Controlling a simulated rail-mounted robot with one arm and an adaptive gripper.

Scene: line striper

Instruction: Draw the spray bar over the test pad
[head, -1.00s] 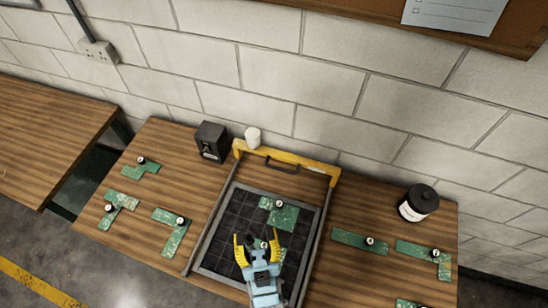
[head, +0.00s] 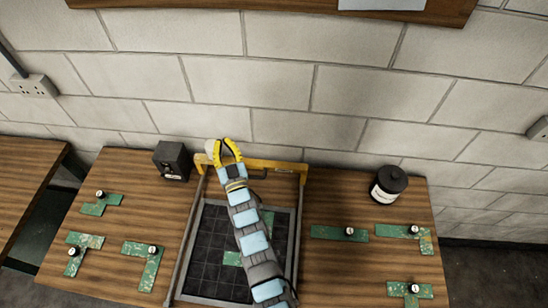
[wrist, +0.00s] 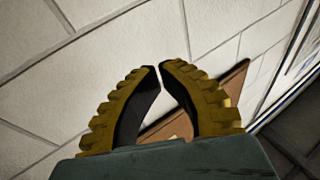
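The spray bar (head: 282,166) is a yellow beam across the far end of a grey-railed frame, with a dark handle on its near side, partly hidden by my arm. The test pad (head: 207,250) is a dark gridded panel between the rails. Green board pieces (head: 232,258) on it are largely covered by my arm. My gripper (head: 224,144) overlaps the left part of the bar in the head view; I cannot tell whether it touches. In the wrist view its yellow fingers (wrist: 160,67) have tips almost meeting, with nothing between them and wall beyond.
A dark jar (head: 388,184) stands at the right. Green pieces with knobs (head: 350,233) lie on both sides of the frame. The wall is behind.

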